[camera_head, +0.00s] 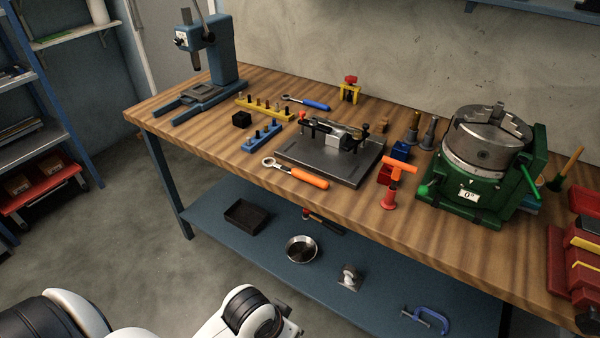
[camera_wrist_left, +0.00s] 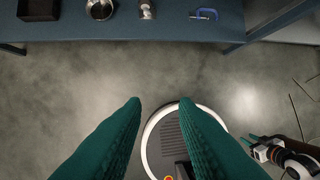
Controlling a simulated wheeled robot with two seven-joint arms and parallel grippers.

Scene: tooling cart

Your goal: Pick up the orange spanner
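The orange spanner (camera_head: 297,174) lies flat on the wooden bench top near its front edge. Its ring end points left and its orange handle points right, just in front of a grey metal plate. My left gripper (camera_wrist_left: 160,103) shows in the left wrist view with its two green fingers apart and nothing between them. It is over the floor in front of the bench, well away from the spanner. My right gripper (camera_wrist_left: 258,142) is small at the right of the left wrist view; its finger state is unclear. The spanner is outside the left wrist view.
A blue-handled spanner (camera_head: 308,103) lies farther back. The fixture plate (camera_head: 345,167) is right behind the orange spanner. An orange-handled tool on a red base (camera_head: 391,194) and a green rotary chuck (camera_head: 480,165) stand to the right. The lower shelf (camera_head: 262,258) holds a black tray and a bowl.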

